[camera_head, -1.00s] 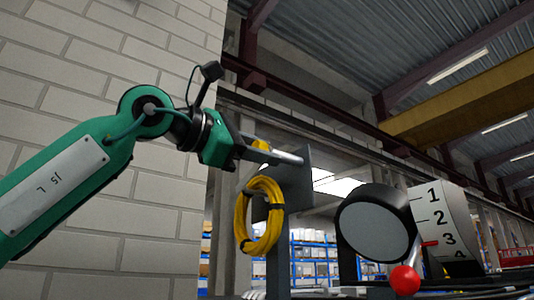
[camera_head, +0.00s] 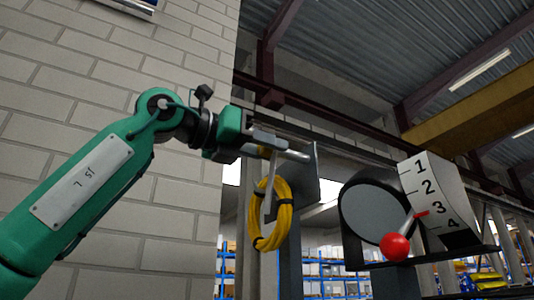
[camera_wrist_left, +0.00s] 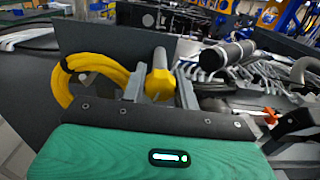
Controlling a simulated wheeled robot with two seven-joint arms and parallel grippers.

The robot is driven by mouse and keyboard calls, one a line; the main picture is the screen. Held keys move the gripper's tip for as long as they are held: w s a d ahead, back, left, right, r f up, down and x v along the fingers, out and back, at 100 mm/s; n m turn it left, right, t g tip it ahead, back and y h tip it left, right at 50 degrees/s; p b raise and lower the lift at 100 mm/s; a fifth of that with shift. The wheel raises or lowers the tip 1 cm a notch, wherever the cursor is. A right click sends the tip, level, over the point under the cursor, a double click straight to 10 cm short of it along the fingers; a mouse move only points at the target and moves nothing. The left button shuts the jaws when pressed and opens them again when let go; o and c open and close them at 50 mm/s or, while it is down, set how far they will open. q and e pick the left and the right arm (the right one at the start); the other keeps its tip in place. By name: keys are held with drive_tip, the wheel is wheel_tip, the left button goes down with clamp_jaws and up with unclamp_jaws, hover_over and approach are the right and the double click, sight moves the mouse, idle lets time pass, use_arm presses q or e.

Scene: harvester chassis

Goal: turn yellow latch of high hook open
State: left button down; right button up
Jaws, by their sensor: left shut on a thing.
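My left gripper (camera_head: 280,150) is at the high hook in the head view. In the left wrist view, its fingers (camera_wrist_left: 162,88) are shut on the yellow latch (camera_wrist_left: 159,82), with one grey finger on each side. The hook's grey rod (camera_wrist_left: 160,57) sticks out beyond the latch, and its end (camera_head: 296,156) shows to the right of the gripper in the head view. The dark hook plate (camera_head: 309,180) stands behind. My right gripper is in neither view.
A yellow cable coil (camera_head: 284,215) hangs just below the gripper and shows left of the latch in the wrist view (camera_wrist_left: 85,66). To the right are a round drum (camera_head: 372,214), a red ball knob (camera_head: 396,247) and a numbered scale (camera_head: 436,200). A brick wall (camera_head: 160,220) stands at left.

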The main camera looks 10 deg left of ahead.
use_arm(q)
drive_tip(key=n+b, duration=0.1)
drive_tip(key=n, duration=0.3)
drive_tip(key=shift+n+b, duration=0.45)
drive_tip(key=shift+n, duration=0.55)
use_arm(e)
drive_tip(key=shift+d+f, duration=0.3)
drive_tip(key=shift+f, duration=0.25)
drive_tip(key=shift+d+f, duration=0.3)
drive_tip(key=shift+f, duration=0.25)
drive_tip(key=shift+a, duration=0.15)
use_arm(q)
drive_tip(key=c, duration=1.1)
unclamp_jaws()
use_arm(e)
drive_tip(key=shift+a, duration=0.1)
use_arm(q)
drive_tip(key=shift+o, duration=0.2)
drive_tip(key=b+v, duration=0.4)
drive_tip(key=v, duration=1)
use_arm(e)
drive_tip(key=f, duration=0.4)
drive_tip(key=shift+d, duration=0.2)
